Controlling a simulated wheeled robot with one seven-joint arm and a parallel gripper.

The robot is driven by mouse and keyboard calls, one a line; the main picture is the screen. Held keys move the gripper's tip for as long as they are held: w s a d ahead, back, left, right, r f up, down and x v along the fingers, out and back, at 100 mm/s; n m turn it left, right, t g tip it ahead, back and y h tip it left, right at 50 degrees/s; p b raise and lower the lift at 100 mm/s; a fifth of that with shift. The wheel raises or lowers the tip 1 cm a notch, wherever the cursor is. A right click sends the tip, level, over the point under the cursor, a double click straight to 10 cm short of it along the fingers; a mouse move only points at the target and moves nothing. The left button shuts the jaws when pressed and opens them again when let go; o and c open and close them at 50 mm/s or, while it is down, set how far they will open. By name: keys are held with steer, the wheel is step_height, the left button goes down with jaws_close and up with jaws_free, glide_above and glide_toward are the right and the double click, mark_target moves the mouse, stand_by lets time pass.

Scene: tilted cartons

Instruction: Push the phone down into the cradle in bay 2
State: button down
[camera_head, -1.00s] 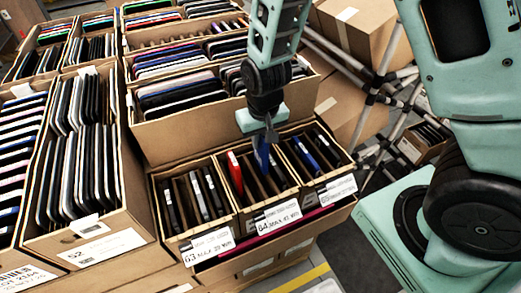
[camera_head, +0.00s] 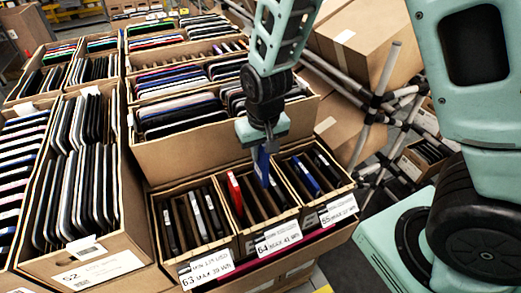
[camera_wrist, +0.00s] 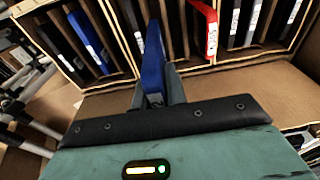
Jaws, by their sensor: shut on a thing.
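My gripper (camera_head: 266,146) is shut on a blue phone (camera_head: 261,166), held upright on its edge at the back of the middle small carton (camera_head: 277,240). In the wrist view the blue phone (camera_wrist: 153,62) stands between my fingers (camera_wrist: 158,92) and reaches over the slots. The phone's lower end is among the dark dividers; whether it touches a slot floor cannot be told. A red phone (camera_head: 235,192) stands in the same carton, left of the blue one. No marking reading bay 2 is legible.
The left small carton (camera_head: 207,268) holds several dark phones, and the right one (camera_head: 338,209) holds a blue phone (camera_head: 306,175) and dark ones. A taller carton (camera_head: 200,152) stands close behind. A metal pipe frame (camera_head: 385,75) is at right.

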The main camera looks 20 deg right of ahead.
steer(key=shift+r+p, duration=0.45)
steer(key=shift+r, duration=0.1)
step_height(320, 180, up, 3)
steer(key=p, duration=0.3)
stand_by(0.4)
